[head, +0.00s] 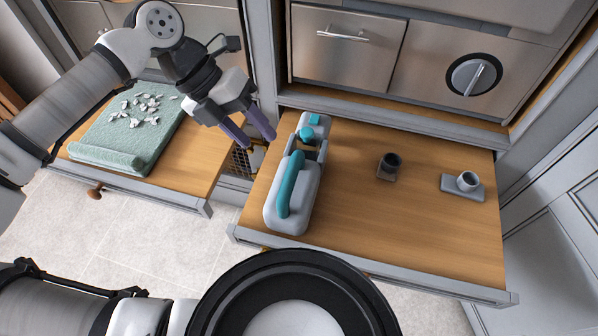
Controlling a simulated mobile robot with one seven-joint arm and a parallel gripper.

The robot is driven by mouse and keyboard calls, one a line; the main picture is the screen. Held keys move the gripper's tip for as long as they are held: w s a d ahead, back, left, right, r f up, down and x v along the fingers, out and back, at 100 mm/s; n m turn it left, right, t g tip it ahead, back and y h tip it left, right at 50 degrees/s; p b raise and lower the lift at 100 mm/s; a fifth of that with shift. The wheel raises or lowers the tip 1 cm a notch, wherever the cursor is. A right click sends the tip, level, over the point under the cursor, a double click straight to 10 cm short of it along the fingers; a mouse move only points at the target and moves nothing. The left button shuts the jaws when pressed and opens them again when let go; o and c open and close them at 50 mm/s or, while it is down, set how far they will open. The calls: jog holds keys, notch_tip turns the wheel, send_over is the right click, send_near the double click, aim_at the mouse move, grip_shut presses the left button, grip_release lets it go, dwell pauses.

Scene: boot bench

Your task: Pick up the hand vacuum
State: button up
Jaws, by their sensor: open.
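The hand vacuum (307,190) is grey with a teal handle and a teal part at its far end. It lies on the left side of the pulled-out wooden shelf (430,226), its long side running from front to back. My gripper (256,139) is open and empty, with purple fingertips. In the head view it is just left of the vacuum's far half, apart from it in the picture. Its exact height above the shelf is hard to tell.
A small dark cup-like part (390,162) and a grey piece with a round socket (467,182) stand to the right on the shelf. A left shelf holds a folded green towel (105,158) with white scraps. Steel cabinet fronts (345,45) rise behind. The shelf's middle front is clear.

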aim_at(289, 168)
jog(key=p+x, duration=0.1)
jog(key=x, duration=0.6)
jog(key=shift+d+r, duration=0.1)
jog(key=shift+r, duration=0.05)
jog(key=shift+s+d+f+p, duration=0.1)
jog(key=shift+d+f+p, duration=0.3)
jog(key=shift+d, duration=0.05)
jog(key=p+x, duration=0.1)
jog(key=x, duration=0.3)
jog(key=shift+f, duration=0.15)
jog(key=shift+c, duration=0.5)
grip_shut()
